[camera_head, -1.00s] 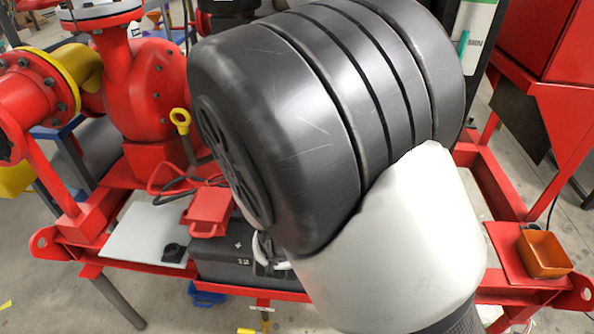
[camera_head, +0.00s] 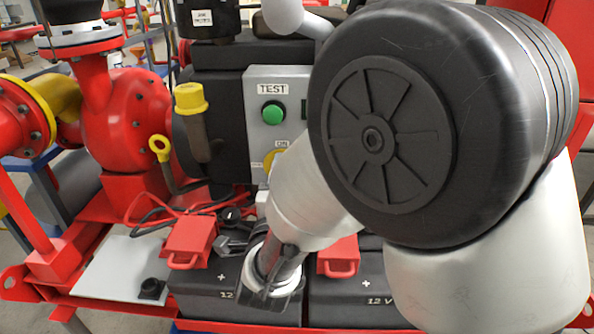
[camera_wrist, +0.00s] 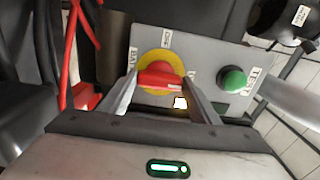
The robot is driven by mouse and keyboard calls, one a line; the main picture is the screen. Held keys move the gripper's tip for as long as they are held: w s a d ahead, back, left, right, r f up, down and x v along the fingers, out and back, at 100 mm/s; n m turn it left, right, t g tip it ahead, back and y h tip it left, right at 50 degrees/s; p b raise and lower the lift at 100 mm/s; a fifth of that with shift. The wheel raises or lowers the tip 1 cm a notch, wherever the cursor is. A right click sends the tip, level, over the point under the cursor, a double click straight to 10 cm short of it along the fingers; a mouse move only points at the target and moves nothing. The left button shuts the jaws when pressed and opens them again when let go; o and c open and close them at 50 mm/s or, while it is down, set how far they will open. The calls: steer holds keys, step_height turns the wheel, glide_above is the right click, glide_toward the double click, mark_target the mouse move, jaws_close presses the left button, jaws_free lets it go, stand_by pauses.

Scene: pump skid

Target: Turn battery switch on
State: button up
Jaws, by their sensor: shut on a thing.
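The battery switch is a red handle (camera_wrist: 160,80) on a yellow round plate (camera_wrist: 167,62), set in a grey panel. In the wrist view my gripper (camera_wrist: 161,82) has one finger at each end of the handle and is shut on it. The handle lies across the picture, level with a partly hidden label at its right. Another small label sits above the plate; I cannot read it surely. In the head view the yellow plate (camera_head: 273,158) shows beside an "ON" label, with my arm covering part of it. My fingers are not clearly visible there.
A green TEST button (camera_head: 272,113) is above the switch on the same panel (camera_head: 255,82). A yellow-capped part (camera_head: 191,98) stands left of it. Black batteries (camera_head: 345,297) with red terminal covers (camera_head: 190,238) and cables lie below. Red pump pipework (camera_head: 120,115) is at left.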

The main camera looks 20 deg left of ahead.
stand_by(0.6)
steer(key=o, duration=1)
steer(key=shift+o, duration=0.2)
steer(key=shift+s, duration=0.1)
steer(key=p+v, duration=1.1)
steer(key=v, duration=0.6)
steer(key=shift+s+p, duration=0.15)
steer(key=shift+p, duration=0.25)
steer(key=shift+r, duration=0.1)
